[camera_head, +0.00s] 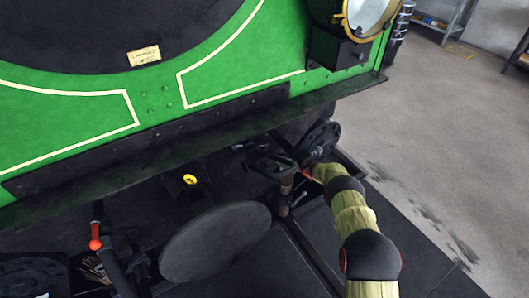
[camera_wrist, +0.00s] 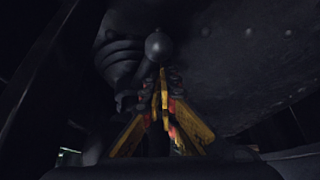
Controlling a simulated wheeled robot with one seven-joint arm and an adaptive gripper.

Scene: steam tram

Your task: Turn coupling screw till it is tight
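The coupling (camera_head: 275,165) hangs under the front beam of the green tram, right of the round buffer plate, in the head view. In the wrist view a dark ball-ended lever (camera_wrist: 159,45), which looks like the coupling screw's, stands just beyond my fingertips. My gripper (camera_wrist: 162,92) has yellow and black fingers drawn close together just below the ball, seemingly around the dark rod. Deep shadow hides the exact contact and most of the screw's thread. In the head view my yellowish arm reaches in from the lower right and its end (camera_head: 308,171) is beside the coupling.
The round buffer plate (camera_head: 215,243) stands out left of the coupling. The beam (camera_head: 130,158) overhangs the coupling, and a lamp (camera_head: 350,25) sits above right. The grey floor (camera_head: 440,150) at right is clear.

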